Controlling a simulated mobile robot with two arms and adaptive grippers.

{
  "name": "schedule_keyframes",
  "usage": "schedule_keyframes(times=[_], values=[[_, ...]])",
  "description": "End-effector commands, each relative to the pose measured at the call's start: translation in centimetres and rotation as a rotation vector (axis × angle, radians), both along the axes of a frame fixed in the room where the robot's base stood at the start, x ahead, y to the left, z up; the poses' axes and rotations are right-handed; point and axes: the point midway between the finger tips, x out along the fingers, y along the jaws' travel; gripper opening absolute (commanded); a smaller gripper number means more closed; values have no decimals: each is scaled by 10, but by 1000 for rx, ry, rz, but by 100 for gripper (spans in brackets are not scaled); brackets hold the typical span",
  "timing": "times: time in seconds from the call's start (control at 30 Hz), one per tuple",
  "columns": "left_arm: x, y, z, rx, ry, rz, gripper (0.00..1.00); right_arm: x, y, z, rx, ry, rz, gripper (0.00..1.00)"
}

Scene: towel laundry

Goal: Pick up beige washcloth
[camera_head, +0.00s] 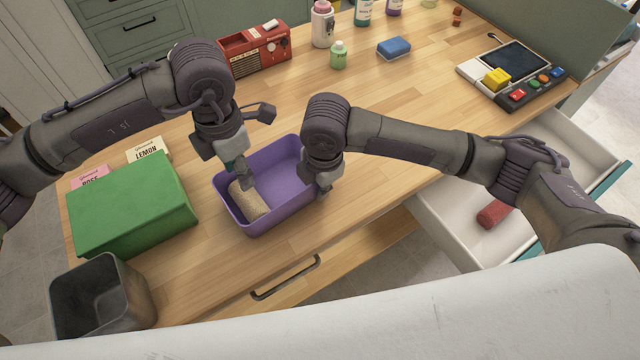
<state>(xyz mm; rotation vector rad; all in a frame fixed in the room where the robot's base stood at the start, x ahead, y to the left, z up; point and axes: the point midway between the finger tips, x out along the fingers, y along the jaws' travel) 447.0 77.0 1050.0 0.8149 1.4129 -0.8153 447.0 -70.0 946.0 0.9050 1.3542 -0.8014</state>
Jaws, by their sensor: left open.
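The beige washcloth (249,206) lies rolled up inside the purple tub (284,213), at its left end. My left gripper (246,165) is open above the tub, with a lower finger close to the washcloth's top end. Whether that finger touches the washcloth is unclear. My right gripper (324,184) is at the tub's right wall, pointing down. Its fingers are partly hidden by its own arm, and I cannot tell whether they grip the wall.
A green box (130,208) and a dark bin (101,299) stand left of the tub. A red radio (254,50), bottles and a blue sponge (394,47) are at the back. An open drawer (449,222) at right holds a red roll (494,214). The tabletop's middle right is clear.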

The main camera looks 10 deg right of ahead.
Motion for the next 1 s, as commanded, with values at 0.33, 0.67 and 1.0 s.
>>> schedule_keyframes(times=[0.33,0.67,1.0], values=[[0,0,0,0,0,0,58,0,0,1,0,-1,0,0],[8,5,-1,-4,67,274,61,0,0,1,0,-1,0,0],[29,16,0,60,316,1165,61,0,0,1,0,-1,0,0]])
